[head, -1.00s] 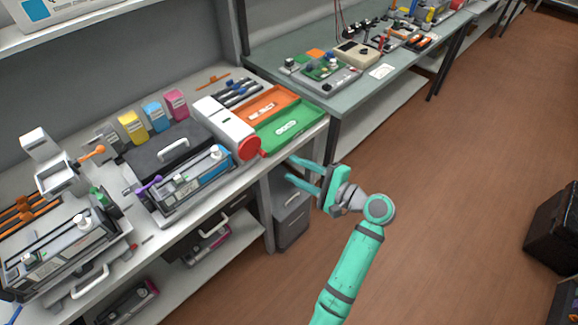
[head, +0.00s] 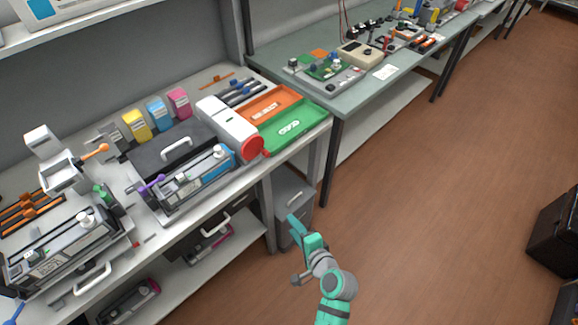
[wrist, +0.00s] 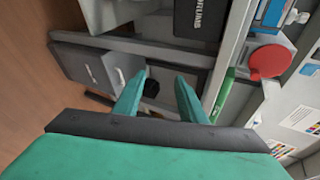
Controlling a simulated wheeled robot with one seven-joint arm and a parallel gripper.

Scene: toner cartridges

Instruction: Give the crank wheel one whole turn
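The crank wheel, a red disc (head: 250,149), is on the end of a white box-shaped unit (head: 228,123) at the workbench's front edge. In the wrist view the red wheel (wrist: 268,61) shows at the upper right. My gripper (head: 297,224) is below and to the right of the wheel in the head view, apart from it, in front of the bench. In the wrist view my gripper (wrist: 161,92) has its two teal fingers spread, with nothing between them. The wheel's handle is hard to make out.
An orange tray (head: 292,93) and a green tray (head: 317,124) sit right of the white unit. A grey printer with a blue cartridge stands left of it. A grey drawer cabinet (head: 291,200) stands under the bench, behind my gripper.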

